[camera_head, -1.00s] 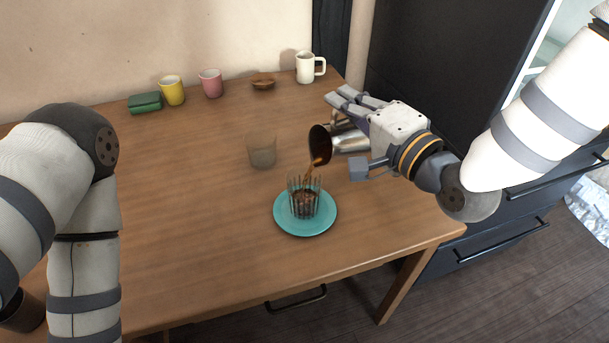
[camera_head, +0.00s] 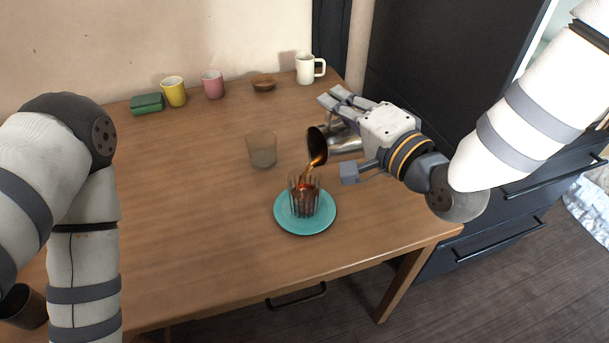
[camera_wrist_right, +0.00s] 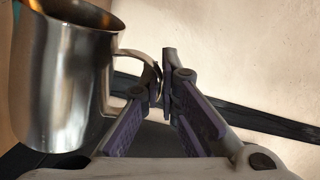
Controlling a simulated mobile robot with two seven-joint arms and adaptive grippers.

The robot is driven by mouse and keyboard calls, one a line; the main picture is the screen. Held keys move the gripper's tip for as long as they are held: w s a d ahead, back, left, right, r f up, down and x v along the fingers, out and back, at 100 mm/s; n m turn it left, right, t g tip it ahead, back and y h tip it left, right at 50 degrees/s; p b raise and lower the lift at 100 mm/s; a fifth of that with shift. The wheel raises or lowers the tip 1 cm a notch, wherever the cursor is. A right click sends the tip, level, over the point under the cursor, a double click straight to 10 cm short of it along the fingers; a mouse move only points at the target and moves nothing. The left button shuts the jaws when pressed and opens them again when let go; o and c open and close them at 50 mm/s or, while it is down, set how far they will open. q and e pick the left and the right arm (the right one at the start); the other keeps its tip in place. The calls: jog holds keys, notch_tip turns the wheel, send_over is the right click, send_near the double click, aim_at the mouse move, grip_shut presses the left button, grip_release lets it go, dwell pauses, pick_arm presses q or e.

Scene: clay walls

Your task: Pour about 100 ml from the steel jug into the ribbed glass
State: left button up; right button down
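The steel jug (camera_head: 341,142) is tipped to the left above the ribbed glass, and a brown stream runs from its mouth into the glass. The ribbed glass (camera_head: 304,197) stands upright on a teal saucer (camera_head: 287,222) and holds dark brown liquid. My right gripper (camera_head: 345,132) is at the jug's right side. In the right wrist view the jug (camera_wrist_right: 62,80) is at the left, and the gripper's fingers (camera_wrist_right: 166,95) are closed on its handle (camera_wrist_right: 148,62). My left arm is at the left edge in the head view; its gripper is not in view.
A second, plain clear tumbler (camera_head: 262,152) stands left of the jug. The table's (camera_head: 200,220) left middle is clear.

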pick_arm(q)
jog(key=shift+w+r, duration=0.25)
jog(key=shift+w, duration=0.05)
pick_arm(e)
jog(key=shift+s+a+r+n, duration=0.1)
jog(key=shift+a+r+n, duration=0.1)
jog(key=shift+n, duration=0.1)
jog(key=d+f+m, duration=0.1)
jog(key=w+d+f+m+b, duration=0.2)
jog(key=d, duration=0.1)
jog(key=shift+w, duration=0.1)
jog(key=shift+w+d+r+m, duration=0.1)
jog(key=shift+d+r+m, duration=0.1)
jog(key=shift+d+m, duration=0.1)
jog(key=shift+w+d+f+m, duration=0.1)
jog(key=shift+w+d+m, duration=0.1)
jog(key=shift+w+m, duration=0.1)
jog(key=shift+d+r+m, duration=0.2)
jog(key=shift+r+m, duration=0.1)
jog(key=shift+m, duration=0.1)
jog(key=shift+w+d+m, duration=0.1)
jog(key=shift+d+m, duration=0.1)
jog(key=shift+m, duration=0.1)
pick_arm(q)
jog(key=s+f, duration=0.2)
jog(key=shift+s+f+g, duration=0.2)
jog(key=shift+s+g, duration=0.1)
jog(key=shift+g, duration=0.1)
